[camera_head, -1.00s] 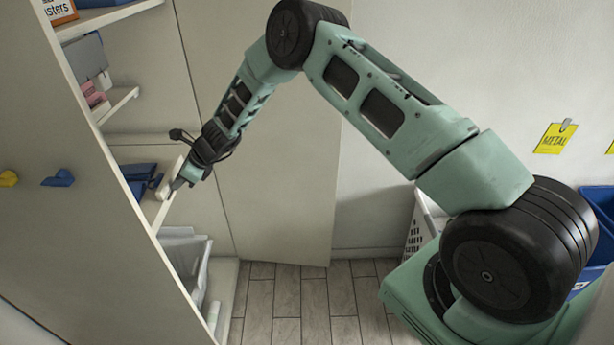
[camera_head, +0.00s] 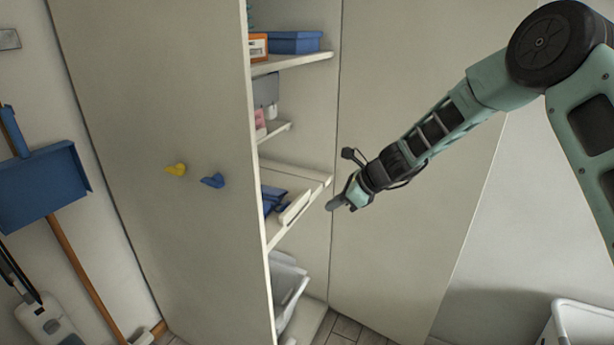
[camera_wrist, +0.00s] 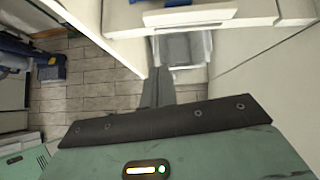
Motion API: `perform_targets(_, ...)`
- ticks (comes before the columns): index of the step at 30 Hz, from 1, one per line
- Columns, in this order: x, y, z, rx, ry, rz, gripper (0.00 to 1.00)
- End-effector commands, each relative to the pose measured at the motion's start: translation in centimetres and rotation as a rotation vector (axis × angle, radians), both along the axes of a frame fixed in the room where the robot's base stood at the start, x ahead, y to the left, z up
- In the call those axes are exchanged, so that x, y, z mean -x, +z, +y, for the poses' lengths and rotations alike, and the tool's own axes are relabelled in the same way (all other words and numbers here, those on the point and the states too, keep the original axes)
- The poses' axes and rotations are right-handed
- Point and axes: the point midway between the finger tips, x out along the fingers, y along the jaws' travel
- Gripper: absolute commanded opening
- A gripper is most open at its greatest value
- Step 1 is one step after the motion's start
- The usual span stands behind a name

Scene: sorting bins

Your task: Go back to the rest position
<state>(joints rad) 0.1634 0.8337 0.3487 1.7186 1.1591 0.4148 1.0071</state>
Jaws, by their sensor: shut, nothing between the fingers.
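My gripper (camera_head: 336,203) is shut and empty. It is in front of the open cabinet (camera_head: 165,120), just right of the shelf that holds blue items (camera_head: 272,199). In the head view a small gap seems to lie between the fingertips and the shelf edge, though the exact depth is hard to tell. In the wrist view the closed fingers (camera_wrist: 158,88) point towards the cabinet's lower part, with a grey bin (camera_wrist: 186,48) beyond them.
The cabinet shelves (camera_head: 305,62) stand to the gripper's left, with a blue box (camera_head: 294,42) up top. A blue dustpan (camera_head: 42,187) hangs at far left. A white basket (camera_head: 585,325) is at lower right. Tiled floor (camera_wrist: 95,75) shows open below.

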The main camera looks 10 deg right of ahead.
Motion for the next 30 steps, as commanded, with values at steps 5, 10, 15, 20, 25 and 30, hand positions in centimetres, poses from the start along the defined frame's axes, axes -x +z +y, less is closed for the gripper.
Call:
perform_targets(5,8.5,4.7,6.2,0.17,0.468,-0.177,0.0)
perform_targets(10,19.9,8.0,9.5,0.358,1.051,-0.394,0.0)
perform_targets(15,31.0,9.9,8.6,0.52,1.637,-0.599,0.0)
perform_targets(20,38.5,10.4,5.4,0.631,2.112,-0.74,0.0)
perform_targets(25,42.2,10.4,2.4,0.69,2.413,-0.809,0.0)
perform_targets(30,43.1,10.3,1.5,0.704,2.501,-0.825,0.0)
